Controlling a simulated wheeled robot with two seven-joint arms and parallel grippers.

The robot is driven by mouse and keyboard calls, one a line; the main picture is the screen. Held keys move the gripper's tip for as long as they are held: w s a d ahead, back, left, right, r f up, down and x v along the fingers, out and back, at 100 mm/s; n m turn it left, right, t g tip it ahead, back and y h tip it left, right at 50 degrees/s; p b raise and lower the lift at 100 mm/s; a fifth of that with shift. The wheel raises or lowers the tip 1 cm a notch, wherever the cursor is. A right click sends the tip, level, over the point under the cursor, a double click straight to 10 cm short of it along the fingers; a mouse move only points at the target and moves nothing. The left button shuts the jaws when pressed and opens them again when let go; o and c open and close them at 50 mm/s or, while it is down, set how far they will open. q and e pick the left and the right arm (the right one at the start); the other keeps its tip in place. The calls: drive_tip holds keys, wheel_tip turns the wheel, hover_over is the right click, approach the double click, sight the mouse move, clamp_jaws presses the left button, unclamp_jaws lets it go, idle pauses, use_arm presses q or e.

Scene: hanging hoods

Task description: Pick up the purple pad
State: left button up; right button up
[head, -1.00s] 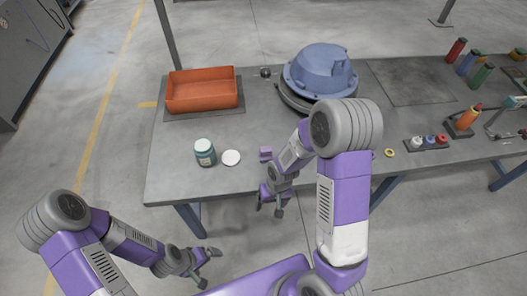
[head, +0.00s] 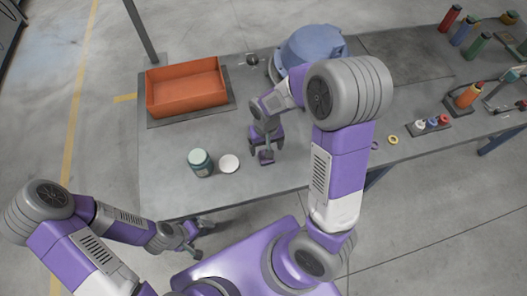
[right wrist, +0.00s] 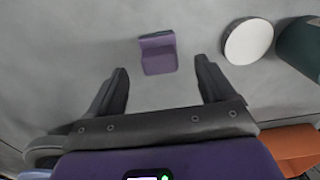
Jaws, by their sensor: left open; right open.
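The purple pad (head: 266,158) is a small block on the grey table, right of the white lid. It also shows in the right wrist view (right wrist: 158,56), with a darker strip along one edge. My right gripper (head: 266,147) is open above the table beside the pad. In the right wrist view its two fingers (right wrist: 161,70) are spread wide, with the pad centred just past their tips and touching neither. My left gripper (head: 201,240) is open and empty, low in front of the table's front edge.
A white lid (head: 229,163) and a teal-topped jar (head: 200,162) stand left of the pad. An orange bin (head: 187,88) and a blue housing (head: 312,50) are farther back. Small bottles (head: 433,123) and a yellow ring (head: 393,140) lie to the right.

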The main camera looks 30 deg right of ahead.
wheel_tip(320, 180, down, 5)
drive_tip(key=shift+f+b, duration=0.2)
drive_tip(key=shift+b, duration=0.6)
drive_tip(key=shift+c, duration=0.3)
